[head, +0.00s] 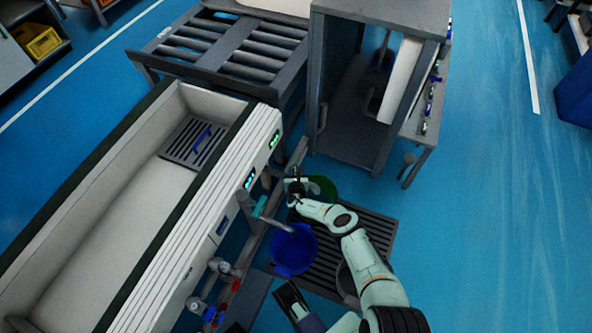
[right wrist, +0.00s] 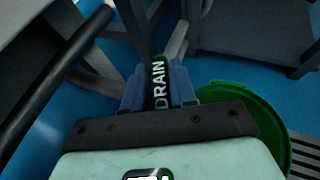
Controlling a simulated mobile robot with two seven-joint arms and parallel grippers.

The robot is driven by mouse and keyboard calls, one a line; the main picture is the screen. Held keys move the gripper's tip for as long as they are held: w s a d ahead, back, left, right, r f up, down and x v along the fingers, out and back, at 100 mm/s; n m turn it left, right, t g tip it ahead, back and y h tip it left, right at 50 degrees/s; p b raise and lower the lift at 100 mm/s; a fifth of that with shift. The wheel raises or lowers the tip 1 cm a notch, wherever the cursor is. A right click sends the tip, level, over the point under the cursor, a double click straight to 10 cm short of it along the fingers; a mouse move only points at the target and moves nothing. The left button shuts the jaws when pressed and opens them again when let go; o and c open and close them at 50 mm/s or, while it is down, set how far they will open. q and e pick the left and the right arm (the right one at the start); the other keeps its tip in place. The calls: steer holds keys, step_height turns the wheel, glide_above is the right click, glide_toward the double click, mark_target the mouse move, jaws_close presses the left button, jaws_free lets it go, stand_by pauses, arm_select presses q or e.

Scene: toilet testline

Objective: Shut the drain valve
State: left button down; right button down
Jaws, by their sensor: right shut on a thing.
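The drain valve's dark handle (right wrist: 158,88), lettered DRAIN, lies lengthwise between the blue fingers of my right gripper (right wrist: 157,86) in the right wrist view. The fingers press on both sides of it. In the head view my right gripper (head: 296,184) is at the right end of the white trough, beside the green bucket, and hides most of the valve. At the bottom of the head view, a dark end part (head: 289,299) looks like my left gripper; its fingers cannot be made out.
A blue bucket (head: 294,250) and a green bucket (head: 322,186) stand by the floor grating (head: 376,232). Pipes with red and blue fittings (head: 222,284) run along the white trough (head: 70,245). A grey frame cabinet (head: 345,130) stands behind. Blue floor at the right is clear.

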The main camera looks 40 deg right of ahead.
steer(key=shift+a+f+m+g+h, duration=0.15)
steer(key=shift+m+g+h, duration=0.15)
steer(key=shift+m+h, duration=0.2)
steer(key=shift+f+m+g+h, duration=0.1)
steer(key=shift+m+g+h, duration=0.2)
steer(key=shift+m+g, duration=0.1)
steer(key=shift+m+g+h+b, duration=0.8)
steer(key=shift+m+g+b, duration=0.1)
steer(key=shift+m+b, duration=0.15)
steer(key=shift+m+g+h+b, duration=0.4)
steer(key=shift+m+g+b, duration=0.15)
steer(key=shift+g+b, duration=0.1)
arm_select(q)
step_height(320, 180, down, 6)
steer(key=s+a, duration=0.1)
steer(key=s, duration=0.1)
steer(key=shift+a+r+g, duration=0.25)
steer(key=shift+a+g, duration=0.15)
arm_select(e)
steer(key=shift+s+m+g, duration=0.1)
steer(key=shift+m+g, duration=0.15)
steer(key=shift+m, duration=0.05)
steer(key=shift+r, duration=0.2)
steer(key=c, duration=1)
jaws_free()
arm_select(q)
steer(key=shift+r, duration=0.1)
